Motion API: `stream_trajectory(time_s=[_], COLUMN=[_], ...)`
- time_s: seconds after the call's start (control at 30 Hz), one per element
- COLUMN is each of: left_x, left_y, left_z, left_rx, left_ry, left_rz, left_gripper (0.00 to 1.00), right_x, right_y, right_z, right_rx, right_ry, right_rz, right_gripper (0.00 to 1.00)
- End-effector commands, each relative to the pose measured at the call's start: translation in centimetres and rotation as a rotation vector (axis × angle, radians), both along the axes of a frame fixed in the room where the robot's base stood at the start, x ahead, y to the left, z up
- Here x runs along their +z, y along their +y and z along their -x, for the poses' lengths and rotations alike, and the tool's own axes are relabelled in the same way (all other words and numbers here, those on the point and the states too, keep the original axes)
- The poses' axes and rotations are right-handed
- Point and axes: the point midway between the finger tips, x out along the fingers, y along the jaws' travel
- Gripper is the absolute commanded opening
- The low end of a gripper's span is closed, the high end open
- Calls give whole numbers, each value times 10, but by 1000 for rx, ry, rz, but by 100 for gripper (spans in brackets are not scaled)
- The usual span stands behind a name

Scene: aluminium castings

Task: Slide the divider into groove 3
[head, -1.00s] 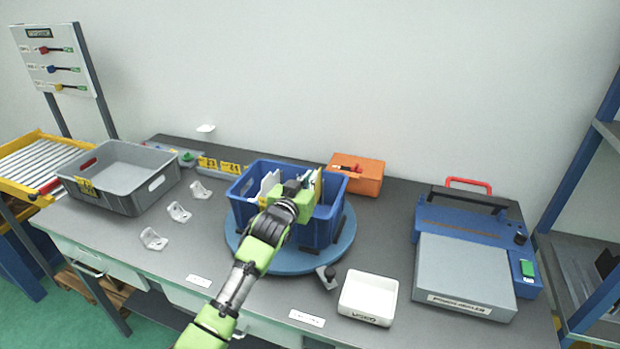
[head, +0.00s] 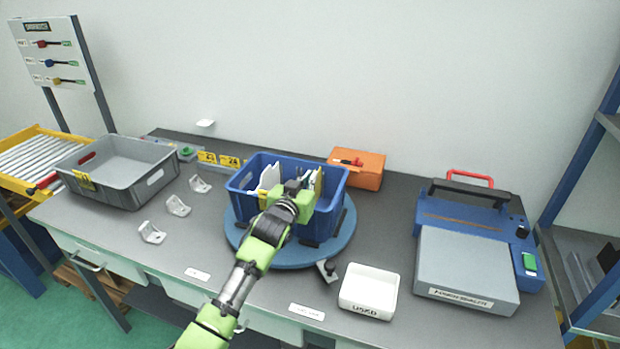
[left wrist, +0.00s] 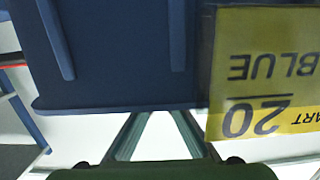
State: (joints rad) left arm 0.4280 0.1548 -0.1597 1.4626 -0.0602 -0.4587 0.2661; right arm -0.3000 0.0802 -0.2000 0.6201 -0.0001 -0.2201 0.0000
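A blue crate (head: 247,205) stands on a round blue turntable (head: 345,240) in the middle of the bench. White, plate-like pieces (head: 268,177) stand upright inside it, and a narrow yellow piece (head: 318,183) stands by my gripper. I cannot tell which piece is the divider, nor read groove numbers. My left gripper (head: 302,192) is at the crate, its fingertips hidden in the head view. The left wrist view shows a blue ribbed panel (left wrist: 110,50), a yellow label (left wrist: 262,70) reading PART 20 BLUE upside down, and two fingers (left wrist: 158,118) meeting the panel's edge; their grip is unclear.
A grey tray (head: 125,190) and several white castings (head: 178,206) are left of the crate. An orange box (head: 368,172) is behind right, a white bin (head: 368,292) front right. A blue-grey machine (head: 470,265) fills the right.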

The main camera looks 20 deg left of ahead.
Motion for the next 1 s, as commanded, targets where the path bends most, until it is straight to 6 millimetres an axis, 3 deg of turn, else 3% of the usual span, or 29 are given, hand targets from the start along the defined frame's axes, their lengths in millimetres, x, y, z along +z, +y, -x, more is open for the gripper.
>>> stream_trajectory(time_s=[0.43,1.0], left_x=[-13,6], left_y=[0,0], left_z=[0,0], left_rx=[0,0], left_ry=[2,2], left_rz=[1,1], left_gripper=[0,0], right_x=[-8,10], right_y=[1,1], right_z=[0,0], right_rx=[0,-1], right_ry=[0,-1], right_rz=[-1,-1], right_gripper=[40,40])
